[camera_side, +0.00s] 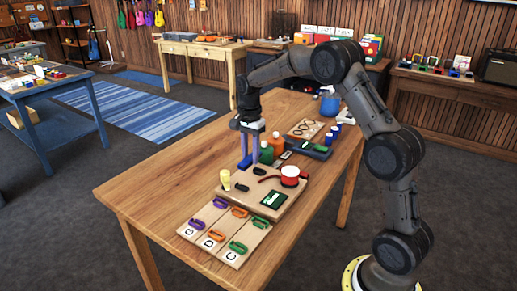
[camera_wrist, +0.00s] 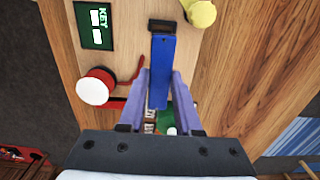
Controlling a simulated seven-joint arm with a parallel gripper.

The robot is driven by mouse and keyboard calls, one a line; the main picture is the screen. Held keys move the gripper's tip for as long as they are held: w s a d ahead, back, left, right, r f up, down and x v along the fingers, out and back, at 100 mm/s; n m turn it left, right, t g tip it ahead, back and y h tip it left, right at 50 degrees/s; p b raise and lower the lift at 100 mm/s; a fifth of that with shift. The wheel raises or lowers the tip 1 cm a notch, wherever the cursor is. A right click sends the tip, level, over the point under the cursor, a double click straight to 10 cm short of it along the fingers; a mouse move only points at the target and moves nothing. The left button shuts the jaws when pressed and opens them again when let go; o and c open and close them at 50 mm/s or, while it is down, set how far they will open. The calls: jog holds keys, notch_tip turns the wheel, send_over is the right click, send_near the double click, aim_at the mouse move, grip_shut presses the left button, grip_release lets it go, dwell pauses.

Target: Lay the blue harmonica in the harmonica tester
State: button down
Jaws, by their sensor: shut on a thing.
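My gripper (camera_wrist: 160,88) is shut on the blue harmonica (camera_wrist: 161,68), with one finger on each long side. The harmonica points away from the wrist, and its far end overlaps a black block (camera_wrist: 162,25) in the wrist view. In the side view, my gripper (camera_side: 247,150) points down at the back left of the tester, and the blue harmonica (camera_side: 245,162) shows low between the fingers. The harmonica tester (camera_side: 238,205) is a wooden board with a green KEY display (camera_wrist: 94,25), a red-and-white round knob (camera_wrist: 95,87), a yellow bulb-like part (camera_wrist: 199,12) and black blocks (camera_side: 241,187). Exact clearance is unclear.
In front lies a pale board (camera_side: 222,252) marked G, D and C with purple, orange and green loops. The table's left part (camera_side: 160,185) is clear.

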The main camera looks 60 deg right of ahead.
send_over(251, 180)
jog(key=shift+f, duration=2.45)
jog(key=shift+f, duration=0.75)
jog(key=c, duration=0.5)
grip_release()
